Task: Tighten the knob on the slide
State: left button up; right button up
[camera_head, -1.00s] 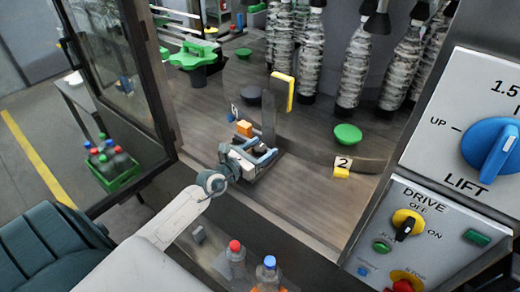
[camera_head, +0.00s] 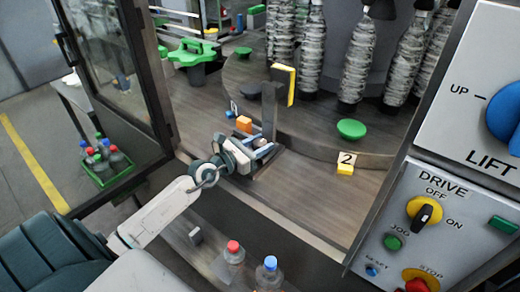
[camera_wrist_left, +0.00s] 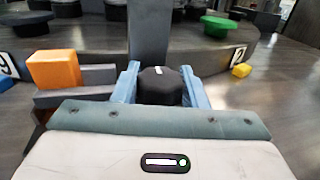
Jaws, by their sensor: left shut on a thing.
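The black knob (camera_wrist_left: 160,86) with a white mark on top sits between the two blue fingers of my left gripper (camera_wrist_left: 162,88) in the left wrist view. The fingers are shut on it from both sides. In the head view my left gripper (camera_head: 264,148) reaches in from the lower left to the slide at the machine's front. The slide's grey rail (camera_wrist_left: 75,98) carries an orange block (camera_wrist_left: 55,69), which also shows in the head view (camera_head: 244,123). A dark upright post (camera_wrist_left: 149,35) stands just behind the knob. My right gripper is not in view.
A yellow marker and a "2" tag (camera_head: 346,158) lie right of the slide. Green pads and wrapped bottles (camera_head: 357,65) stand on the turntable. The drive panel (camera_head: 440,225) is at right. Bottles (camera_head: 270,272) stand at the front, below. An open glass door is at left.

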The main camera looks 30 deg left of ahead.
pick_arm(q)
jog(key=o, duration=0.9)
jog(key=shift+o, duration=0.3)
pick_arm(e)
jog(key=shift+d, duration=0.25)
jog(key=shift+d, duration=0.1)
pick_arm(q)
jog(key=v, duration=0.9)
jog(key=shift+p, duration=0.3)
jog(key=shift+v, duration=0.9)
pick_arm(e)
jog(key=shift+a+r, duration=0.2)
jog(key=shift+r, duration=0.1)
